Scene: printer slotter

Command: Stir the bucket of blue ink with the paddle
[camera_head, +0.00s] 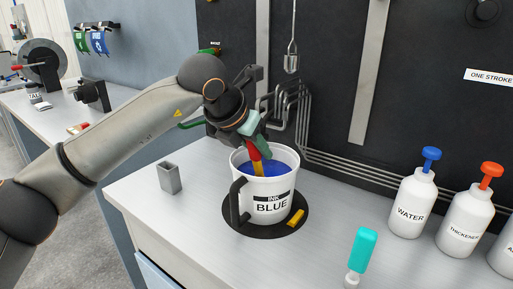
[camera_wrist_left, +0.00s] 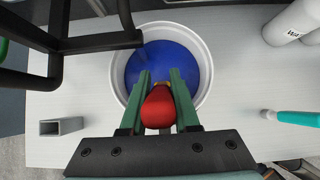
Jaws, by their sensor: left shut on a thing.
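The white bucket (camera_head: 267,205) labelled "INK BLUE" stands on a dark round mat on the bench, its black handle toward the left. Blue ink (camera_head: 240,170) fills it; the ink also shows in the left wrist view (camera_wrist_left: 198,62). My left gripper (camera_head: 256,146) is over the bucket, shut on the red handle of the paddle (camera_wrist_left: 158,108). In the head view the paddle's yellow part (camera_head: 258,168) slopes down into the bucket; its lower end is hidden in the ink. My right gripper is in neither view.
A small grey square holder (camera_head: 169,178) stands left of the bucket. A yellow piece (camera_head: 296,217) lies on the mat's front right. Bent metal pipes run behind the bucket.

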